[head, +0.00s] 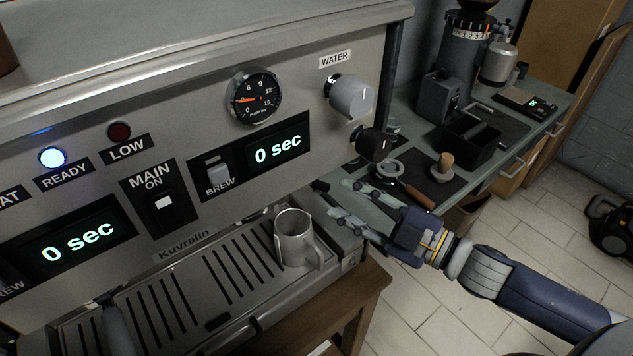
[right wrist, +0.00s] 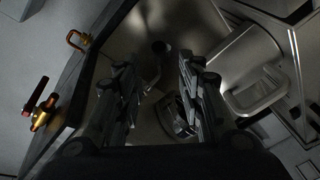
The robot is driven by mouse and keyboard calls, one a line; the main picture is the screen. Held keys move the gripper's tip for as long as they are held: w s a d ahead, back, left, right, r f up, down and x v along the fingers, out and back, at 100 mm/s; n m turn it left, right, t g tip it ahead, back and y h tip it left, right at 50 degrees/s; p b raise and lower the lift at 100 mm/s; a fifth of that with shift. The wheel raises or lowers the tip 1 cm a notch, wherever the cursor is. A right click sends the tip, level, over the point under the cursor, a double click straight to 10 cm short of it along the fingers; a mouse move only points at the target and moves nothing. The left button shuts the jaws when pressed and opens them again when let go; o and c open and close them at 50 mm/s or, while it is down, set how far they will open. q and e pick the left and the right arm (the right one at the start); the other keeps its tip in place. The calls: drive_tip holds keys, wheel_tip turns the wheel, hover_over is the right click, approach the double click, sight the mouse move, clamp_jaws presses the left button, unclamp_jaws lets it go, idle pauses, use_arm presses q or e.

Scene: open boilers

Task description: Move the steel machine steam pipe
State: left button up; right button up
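The steel machine (head: 225,130) fills the left and middle of the head view. My right gripper (head: 330,195) reaches in from the right, at the machine's right front corner below the black knob (head: 370,143). In the right wrist view its two fingers (right wrist: 158,68) stand apart. A short thin curved pipe (right wrist: 152,78) shows between them, apparently the steam pipe, and the fingers do not visibly grip it. The pipe cannot be made out in the head view.
A steel jug (head: 293,240) stands on the slotted drip tray (head: 205,285), left of my right gripper; it also shows in the right wrist view (right wrist: 240,70). A portafilter (head: 390,170), a tamper (head: 443,167) and a grinder (head: 458,60) are on the counter at the right.

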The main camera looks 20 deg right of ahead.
sight(322, 187)
drive_tip(key=shift+p+x, duration=0.4)
drive_tip(key=shift+x, duration=1.85)
use_arm(q)
drive_tip(key=shift+w+d+r+p, duration=0.3)
drive_tip(key=shift+w+r, duration=0.35)
drive_tip(key=shift+r, duration=0.15)
use_arm(e)
drive_tip(key=shift+x, duration=1.7)
